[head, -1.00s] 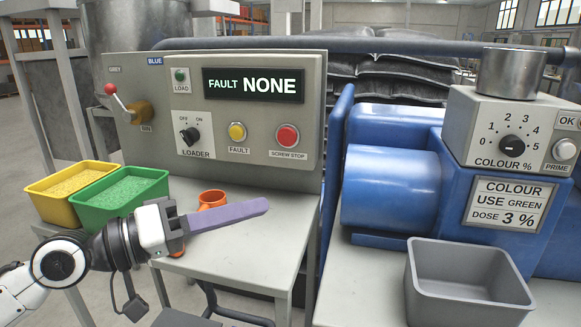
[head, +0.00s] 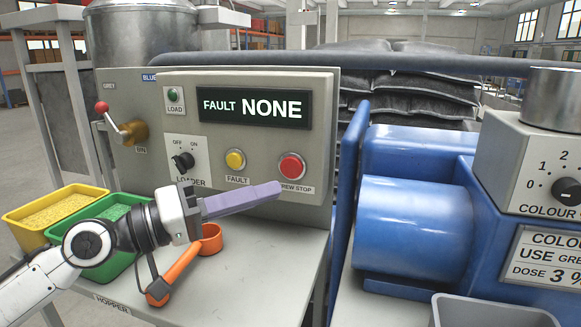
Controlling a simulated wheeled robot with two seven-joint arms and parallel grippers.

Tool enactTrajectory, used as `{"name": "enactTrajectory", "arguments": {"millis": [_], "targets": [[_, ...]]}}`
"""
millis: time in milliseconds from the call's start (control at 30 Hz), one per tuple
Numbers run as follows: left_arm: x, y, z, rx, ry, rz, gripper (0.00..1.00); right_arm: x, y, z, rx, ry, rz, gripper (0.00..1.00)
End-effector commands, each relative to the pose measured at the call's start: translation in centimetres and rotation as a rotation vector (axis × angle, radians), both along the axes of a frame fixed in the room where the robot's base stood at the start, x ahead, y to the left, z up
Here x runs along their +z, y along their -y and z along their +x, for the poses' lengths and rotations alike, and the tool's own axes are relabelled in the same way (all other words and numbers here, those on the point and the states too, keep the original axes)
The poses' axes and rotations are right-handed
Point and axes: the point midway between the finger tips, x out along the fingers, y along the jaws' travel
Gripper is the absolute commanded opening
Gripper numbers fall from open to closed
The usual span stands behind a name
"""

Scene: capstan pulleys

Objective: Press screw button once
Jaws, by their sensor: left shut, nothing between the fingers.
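The red screw stop button (head: 291,167) sits in a pale ring at the lower right of the grey control panel (head: 225,77). Its label below reads "SCREW STOP", and my fingers partly cover it. My left gripper (head: 277,188) comes in from the left with its purple fingers shut and empty. The fingertips point right and show just below and left of the button, over the label. I cannot tell how far they are from the panel face; no contact shows. The display (head: 254,108) reads "FAULT NONE". My right gripper is not in view.
Left of the red button are a yellow fault button (head: 235,159), a loader knob (head: 182,161) and a red-knobbed lever (head: 119,122). An orange scoop (head: 174,273) lies on the table below my gripper. Yellow (head: 27,233) and green bins stand left, a blue machine (head: 415,222) right.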

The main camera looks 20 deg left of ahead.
Motion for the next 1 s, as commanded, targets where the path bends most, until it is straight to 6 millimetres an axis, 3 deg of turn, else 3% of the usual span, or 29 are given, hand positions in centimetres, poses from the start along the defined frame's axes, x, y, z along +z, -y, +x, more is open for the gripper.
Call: {"name": "enactTrajectory", "arguments": {"millis": [200, 433, 1000], "targets": [[0.2, 0.2, 3.3, -0.001, 0.001, -0.003, 0.0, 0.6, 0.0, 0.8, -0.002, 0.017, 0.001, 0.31], [0.0, 0.2, 5.6, -0.001, 0.001, -0.002, 0.0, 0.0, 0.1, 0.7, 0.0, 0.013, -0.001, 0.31], [0.0, 0.3, 6.3, -0.003, 0.0, 0.002, 0.0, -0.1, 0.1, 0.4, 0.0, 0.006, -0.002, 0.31]]}}
